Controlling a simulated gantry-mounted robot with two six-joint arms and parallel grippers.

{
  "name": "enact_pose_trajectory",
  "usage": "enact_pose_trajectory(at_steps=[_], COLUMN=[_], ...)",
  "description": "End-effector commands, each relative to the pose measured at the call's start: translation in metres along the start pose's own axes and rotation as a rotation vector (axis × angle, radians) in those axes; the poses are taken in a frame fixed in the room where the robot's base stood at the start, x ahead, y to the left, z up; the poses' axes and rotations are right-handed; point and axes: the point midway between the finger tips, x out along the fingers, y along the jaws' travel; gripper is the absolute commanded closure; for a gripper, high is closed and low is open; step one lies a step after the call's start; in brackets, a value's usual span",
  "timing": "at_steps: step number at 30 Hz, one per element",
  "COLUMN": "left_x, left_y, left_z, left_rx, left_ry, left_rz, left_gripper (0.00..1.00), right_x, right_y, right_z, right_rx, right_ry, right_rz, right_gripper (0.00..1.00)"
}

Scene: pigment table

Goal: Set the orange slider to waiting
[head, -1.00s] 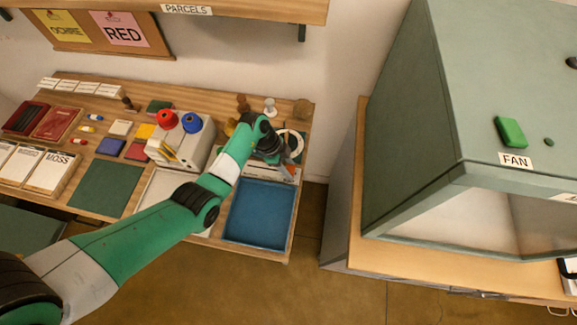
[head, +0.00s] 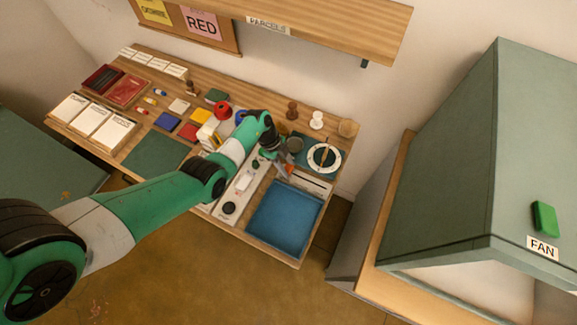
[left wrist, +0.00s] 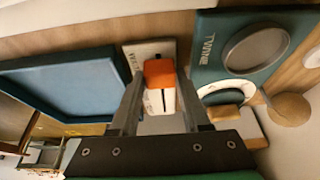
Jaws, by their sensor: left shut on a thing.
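The orange slider knob (left wrist: 159,73) sits between the fingers of my left gripper (left wrist: 156,85) in the left wrist view, and the gripper is shut on it. The knob is on a white slider panel (left wrist: 137,56) with a dark slot and lettering that begins "WAIT", partly hidden. The knob is at the slot's end by that lettering. In the head view my left gripper (head: 284,171) is at the left end of the panel (head: 308,182), with the bare slot running to its right. My right gripper is not in view.
A blue tray (head: 285,215) lies in front of the panel. A round white dial (head: 325,158) on a teal plate is behind it. A white strip with a black knob (head: 228,207) lies left. A green cabinet marked FAN (head: 450,150) stands at the right.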

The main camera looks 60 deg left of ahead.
Motion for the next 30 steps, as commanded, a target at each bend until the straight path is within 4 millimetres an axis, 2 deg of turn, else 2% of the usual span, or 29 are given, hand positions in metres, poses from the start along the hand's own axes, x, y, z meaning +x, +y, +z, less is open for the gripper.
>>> enact_pose_trajectory(at_steps=[3, 4, 6, 13, 17, 27, 30], left_x=[-0.001, -0.001, -0.001, -0.001, -0.013, -0.091, -0.106], left_y=[0.0, 0.0, 0.0, 0.0, 0.0, -0.001, -0.001], left_z=[0.002, 0.002, 0.002, 0.001, 0.0, -0.001, 0.001], left_rx=[-0.001, -0.001, -0.001, -0.001, -0.001, -0.002, -0.002], left_ry=[-0.005, -0.005, -0.005, -0.004, -0.004, -0.005, -0.005], left_rz=[-0.001, -0.001, -0.001, 0.0, -0.002, -0.004, -0.004], left_gripper=[1.0, 0.5, 0.4, 0.4, 0.4, 0.4, 0.4], right_x=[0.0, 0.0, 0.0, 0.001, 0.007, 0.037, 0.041], right_y=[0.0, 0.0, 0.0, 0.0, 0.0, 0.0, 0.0], right_z=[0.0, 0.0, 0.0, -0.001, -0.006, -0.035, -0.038], right_rx=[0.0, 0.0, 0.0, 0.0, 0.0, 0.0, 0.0], right_ry=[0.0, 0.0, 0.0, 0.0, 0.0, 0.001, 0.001], right_rz=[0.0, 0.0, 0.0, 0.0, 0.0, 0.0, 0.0], right_gripper=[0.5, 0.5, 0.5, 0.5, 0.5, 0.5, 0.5])
